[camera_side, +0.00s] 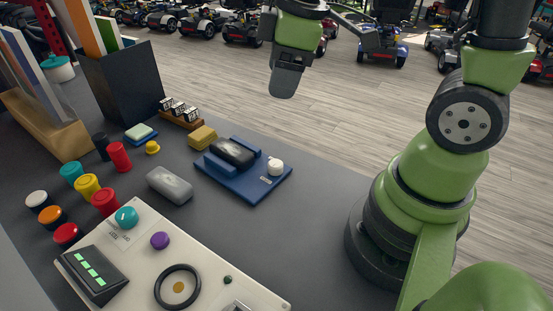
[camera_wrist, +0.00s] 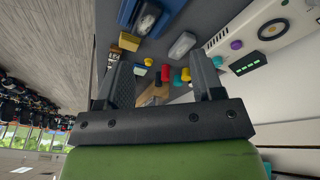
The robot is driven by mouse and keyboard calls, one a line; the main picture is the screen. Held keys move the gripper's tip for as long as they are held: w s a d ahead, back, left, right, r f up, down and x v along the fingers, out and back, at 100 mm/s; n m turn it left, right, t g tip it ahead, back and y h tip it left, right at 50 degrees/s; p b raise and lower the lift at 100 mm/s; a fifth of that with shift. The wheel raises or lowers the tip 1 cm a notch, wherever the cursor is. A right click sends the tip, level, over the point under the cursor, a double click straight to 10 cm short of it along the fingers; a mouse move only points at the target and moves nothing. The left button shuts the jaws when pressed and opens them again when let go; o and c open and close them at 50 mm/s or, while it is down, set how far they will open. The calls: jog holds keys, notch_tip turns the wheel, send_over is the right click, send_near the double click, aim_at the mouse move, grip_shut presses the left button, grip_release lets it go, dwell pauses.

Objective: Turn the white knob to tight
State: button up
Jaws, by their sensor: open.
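The white knob (camera_side: 275,166) stands on the right end of a blue fixture (camera_side: 232,189). A small pale label (camera_side: 265,181) lies in front of it, its text too small to read. A dark rounded block (camera_side: 232,152) sits between the fixture's blue jaws. My gripper (camera_side: 284,88) hangs in the air above and behind the fixture, apart from the knob. In the wrist view my gripper (camera_wrist: 163,78) has its fingers wide apart with nothing between them. The fixture (camera_wrist: 127,14) shows at that view's top edge; I cannot make out the knob there.
A grey rounded block (camera_side: 170,185) and a yellow block (camera_side: 202,137) lie near the fixture. A pale control panel (camera_side: 213,277) with a black ring is at the front. Several coloured jars (camera_side: 88,186) stand left. Bench right of the fixture is clear.

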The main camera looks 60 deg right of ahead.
aim_at(276, 162)
jog(key=w+f+n+g, duration=0.1)
jog(key=f+n, duration=0.1)
jog(key=f, duration=0.5)
jog(key=d+f+n+g, duration=0.1)
jog(key=f+n, duration=0.2)
jog(key=f, duration=0.4)
jog(key=w+d+f+n+g, duration=0.1)
jog(key=f+n, duration=0.1)
jog(key=f, duration=0.5)
jog(key=shift+w+d+n, duration=0.15)
jog(key=shift+w+n, duration=0.15)
jog(key=shift+n, duration=0.1)
jog(key=c, duration=0.9)
